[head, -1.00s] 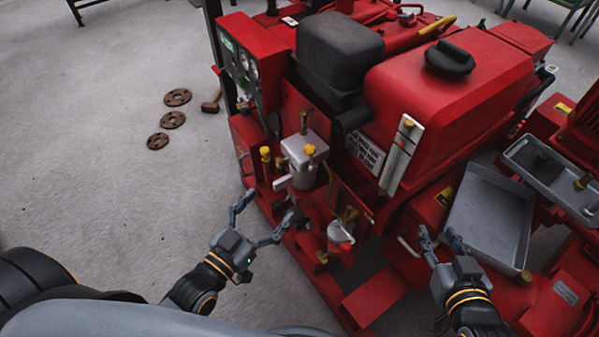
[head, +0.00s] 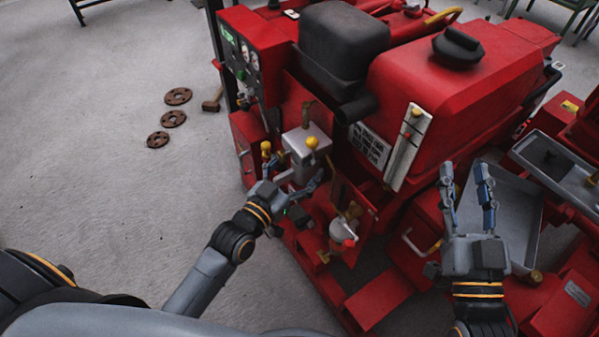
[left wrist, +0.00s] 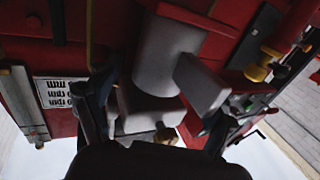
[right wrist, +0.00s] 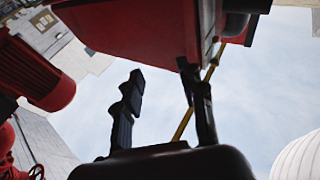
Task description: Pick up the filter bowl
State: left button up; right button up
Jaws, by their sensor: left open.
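The filter bowl is the grey cylinder (left wrist: 168,58) under a square grey filter head (head: 306,139) on the red pumpset. In the head view the bowl (head: 299,171) is partly hidden by my left gripper (head: 291,182). My left gripper is open, with its fingers on either side of the bowl and head. In the left wrist view the fingers (left wrist: 162,97) stand apart around them; I cannot tell whether they touch. A grey lever (left wrist: 203,86) sticks out beside the bowl. My right gripper (head: 465,178) is open and empty above the grey tray.
Yellow-knobbed valves (head: 266,149) stand close left of the filter. The grey tray (head: 525,210) lies at right. Rusty flanges (head: 173,118) lie on the open floor at left.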

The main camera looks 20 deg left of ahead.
pick_arm(q)
jog(key=shift+x, duration=0.8)
jog(key=c, duration=1.3)
jog(key=shift+r, duration=0.1)
jog(key=shift+c, duration=0.4)
pick_arm(e)
jog(key=shift+s+r+t+y, duration=0.2)
jog(key=shift+r+t, duration=0.1)
jog(key=shift+r, duration=0.15)
jog(key=shift+s+r+t+y, duration=0.1)
jog(key=shift+r+t+y, duration=0.15)
jog(key=shift+r, duration=0.2)
pick_arm(q)
jog(key=shift+r, duration=0.15)
pick_arm(e)
jog(key=shift+f, duration=0.1)
